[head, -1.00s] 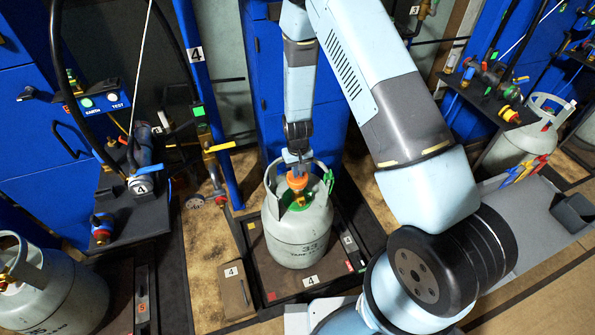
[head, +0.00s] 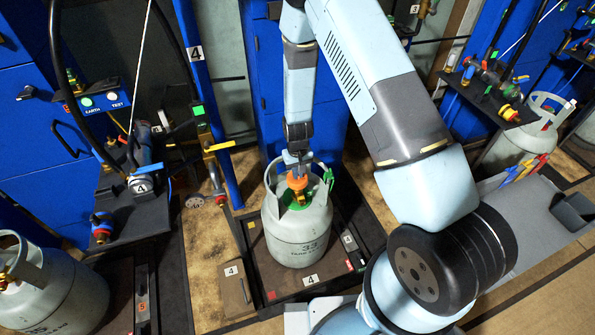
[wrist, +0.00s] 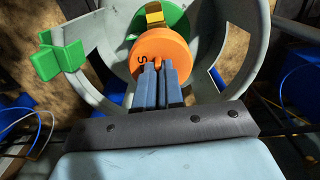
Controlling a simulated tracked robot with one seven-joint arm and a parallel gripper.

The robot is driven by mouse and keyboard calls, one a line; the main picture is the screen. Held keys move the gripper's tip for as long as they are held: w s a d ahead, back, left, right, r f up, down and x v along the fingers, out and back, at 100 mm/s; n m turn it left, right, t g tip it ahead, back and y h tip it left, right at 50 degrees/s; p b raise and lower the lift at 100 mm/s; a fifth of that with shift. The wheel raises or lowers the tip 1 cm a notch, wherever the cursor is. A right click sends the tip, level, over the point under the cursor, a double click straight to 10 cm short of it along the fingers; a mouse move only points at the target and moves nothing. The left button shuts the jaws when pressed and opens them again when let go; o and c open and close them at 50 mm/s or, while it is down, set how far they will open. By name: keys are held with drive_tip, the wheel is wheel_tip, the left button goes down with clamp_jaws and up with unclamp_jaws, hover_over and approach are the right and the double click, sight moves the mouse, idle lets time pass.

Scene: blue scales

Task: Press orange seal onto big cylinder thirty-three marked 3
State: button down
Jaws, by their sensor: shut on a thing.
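A big grey cylinder (head: 297,240) marked 33 stands upright on a dark scale platform whose labels read 4. My gripper (head: 297,173) reaches down inside the cylinder's open top collar. Its fingers are shut on the orange seal (head: 297,184), which is at the brass valve in the middle. In the wrist view the fingers (wrist: 159,70) grip a small tab on the round orange seal (wrist: 178,48), which bears dark lettering. Brass shows just behind it. I cannot tell how firmly the seal sits on the valve.
A green handle (wrist: 62,57) sits on the collar rim, and a green disc (wrist: 185,22) lies behind the seal. The collar surrounds my fingers closely. Another grey cylinder (head: 50,295) stands at lower left, one more (head: 520,140) at right. A blue post (head: 203,80) rises left of the scale.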

drive_tip(key=shift+f, duration=1.05)
drive_tip(key=c, duration=1.2)
unclamp_jaws()
drive_tip(key=shift+r, duration=0.1)
drive_tip(key=d+r+t, duration=0.1)
drive_tip(key=d+r, duration=0.1)
drive_tip(key=r, duration=1.3)
drive_tip(key=d+r, duration=0.3)
drive_tip(key=r, duration=1.3)
drive_tip(key=s+d+r+m+t+y, duration=0.1)
drive_tip(key=s+d+r, duration=0.2)
drive_tip(key=r, duration=0.3)
drive_tip(key=s+d+r+m+t, duration=0.1)
drive_tip(key=s+d+r, duration=0.15)
drive_tip(key=r, duration=0.45)
drive_tip(key=s+d+r+t, duration=0.1)
drive_tip(key=s+d+r, duration=0.1)
drive_tip(key=s+r, duration=0.2)
drive_tip(key=s+d+r, duration=0.3)
drive_tip(key=s+r, duration=0.1)
drive_tip(key=s, duration=0.5)
drive_tip(key=s+d+r+m+t+h, duration=0.1)
drive_tip(key=s+d+r, duration=0.2)
drive_tip(key=s+r, duration=0.2)
drive_tip(key=shift+s+d+t, duration=0.25)
drive_tip(key=shift+s+t, duration=0.05)
drive_tip(key=shift+s, duration=0.65)
